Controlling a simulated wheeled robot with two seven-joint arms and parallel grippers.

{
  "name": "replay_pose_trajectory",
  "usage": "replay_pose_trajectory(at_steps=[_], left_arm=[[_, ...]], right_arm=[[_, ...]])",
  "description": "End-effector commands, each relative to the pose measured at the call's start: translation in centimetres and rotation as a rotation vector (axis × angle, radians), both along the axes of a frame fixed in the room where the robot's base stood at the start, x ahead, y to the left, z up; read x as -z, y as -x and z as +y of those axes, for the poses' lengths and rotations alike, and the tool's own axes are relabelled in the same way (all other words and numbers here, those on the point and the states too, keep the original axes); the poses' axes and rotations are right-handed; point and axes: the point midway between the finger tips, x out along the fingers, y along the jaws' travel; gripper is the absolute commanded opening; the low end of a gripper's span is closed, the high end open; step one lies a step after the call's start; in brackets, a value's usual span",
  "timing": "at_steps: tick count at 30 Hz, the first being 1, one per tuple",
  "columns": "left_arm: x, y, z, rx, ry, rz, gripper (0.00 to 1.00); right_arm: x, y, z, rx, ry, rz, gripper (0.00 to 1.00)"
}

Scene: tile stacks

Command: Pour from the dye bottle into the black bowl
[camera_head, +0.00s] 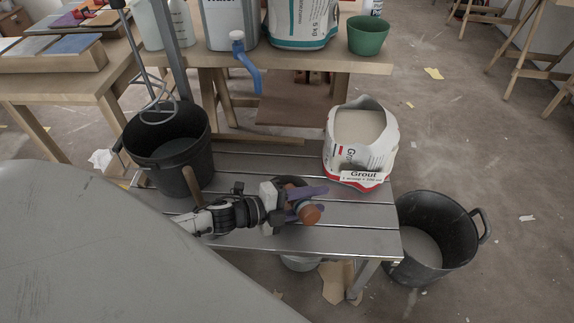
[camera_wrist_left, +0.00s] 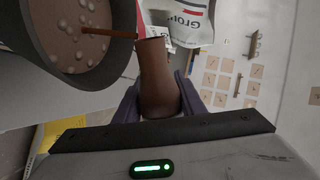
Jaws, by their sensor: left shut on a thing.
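My left gripper (camera_head: 312,200) comes in from the left over the slatted metal bench, its purple fingers shut on the brown dye bottle (camera_head: 310,214). In the left wrist view the bottle (camera_wrist_left: 157,85) sits between the fingers of my left gripper (camera_wrist_left: 158,88), its narrower neck pointing up the picture. A black bucket-like vessel (camera_head: 140,158) with a wooden stick stands on the bench, left of the gripper and apart from the bottle. My right gripper is not in view.
A grout bag (camera_head: 345,155) stands open at the bench's back right. A second black bucket (camera_head: 455,220) stands on the floor to the right. Behind are a wooden table with a green pot (camera_head: 367,36) and a blue-tapped container (camera_head: 225,25). Bench slats right of the gripper are clear.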

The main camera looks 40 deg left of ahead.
Motion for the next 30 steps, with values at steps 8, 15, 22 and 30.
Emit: replay_pose_trajectory(at_steps=[8,15,22,30], left_arm=[[0.07,-0.03,0.07,0.000,0.020,0.011,0.12],[-0.02,-0.06,0.14,0.000,0.035,0.019,0.12],[-0.14,-0.09,0.18,0.000,0.054,0.029,0.12],[-0.30,-0.13,0.23,0.000,0.073,0.039,0.12]], right_arm=[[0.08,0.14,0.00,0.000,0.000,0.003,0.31],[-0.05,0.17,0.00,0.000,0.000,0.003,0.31],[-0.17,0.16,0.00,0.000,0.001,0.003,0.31],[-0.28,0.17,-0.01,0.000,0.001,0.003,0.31]])
